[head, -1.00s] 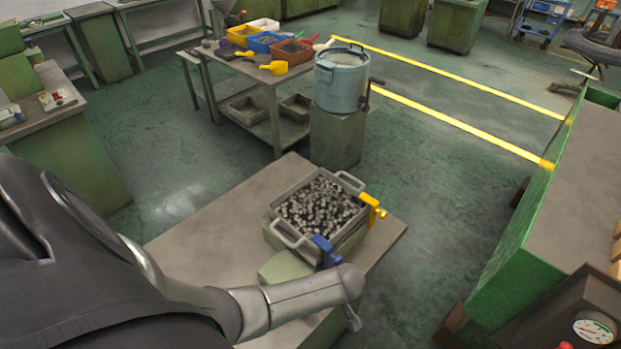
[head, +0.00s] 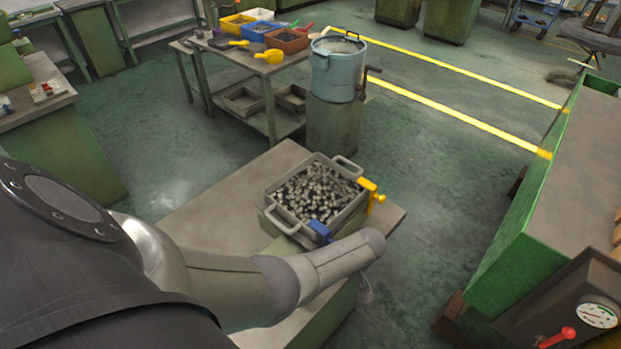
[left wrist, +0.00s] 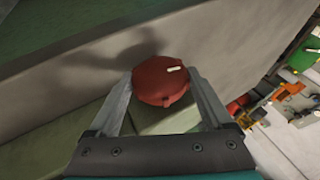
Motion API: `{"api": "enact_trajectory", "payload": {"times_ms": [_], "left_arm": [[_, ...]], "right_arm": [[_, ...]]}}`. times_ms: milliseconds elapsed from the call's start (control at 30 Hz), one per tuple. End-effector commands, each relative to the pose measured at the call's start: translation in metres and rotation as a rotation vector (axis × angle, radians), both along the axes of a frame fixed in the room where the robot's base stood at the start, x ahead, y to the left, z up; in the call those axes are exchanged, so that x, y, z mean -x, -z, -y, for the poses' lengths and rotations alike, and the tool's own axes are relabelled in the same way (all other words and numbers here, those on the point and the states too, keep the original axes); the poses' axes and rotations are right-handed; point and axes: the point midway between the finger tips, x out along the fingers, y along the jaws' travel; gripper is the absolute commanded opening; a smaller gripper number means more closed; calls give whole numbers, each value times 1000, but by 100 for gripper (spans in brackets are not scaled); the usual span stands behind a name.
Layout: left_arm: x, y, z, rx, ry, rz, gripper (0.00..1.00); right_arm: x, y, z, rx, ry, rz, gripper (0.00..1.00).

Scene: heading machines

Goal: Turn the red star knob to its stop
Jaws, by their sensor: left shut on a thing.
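The red star knob (left wrist: 160,88) is in the middle of the left wrist view, with a short white mark near its far edge. My left gripper (left wrist: 161,77) is shut on it, one finger on each side. The knob sits in front of a grey panel, and its mount is hidden behind it. In the head view my left arm comes in from the left, but its gripper and the knob cannot be made out. My right gripper is in neither view.
A tray of small metal parts (head: 270,196) with blue and yellow clamps stands on the grey table (head: 205,225). A green machine (head: 500,262) and a dark box with a gauge (head: 598,315) and a red lever (head: 558,338) are at right. Floor between is clear.

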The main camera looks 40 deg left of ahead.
Motion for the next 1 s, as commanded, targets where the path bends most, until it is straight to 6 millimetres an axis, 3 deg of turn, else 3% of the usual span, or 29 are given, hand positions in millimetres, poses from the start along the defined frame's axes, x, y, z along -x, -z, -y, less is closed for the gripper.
{"api": "enact_trajectory", "payload": {"times_ms": [133,167,300,667,1000], "left_arm": [[1,0,0,0,3,-2,28],[1,0,0,0,3,-2,85],[1,0,0,-1,1,0,100],[-4,-8,4,1,1,4,100],[-30,-69,34,2,1,6,100]], "right_arm": [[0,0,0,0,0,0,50],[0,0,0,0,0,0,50],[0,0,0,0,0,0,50],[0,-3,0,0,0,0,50],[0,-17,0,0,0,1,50]]}}
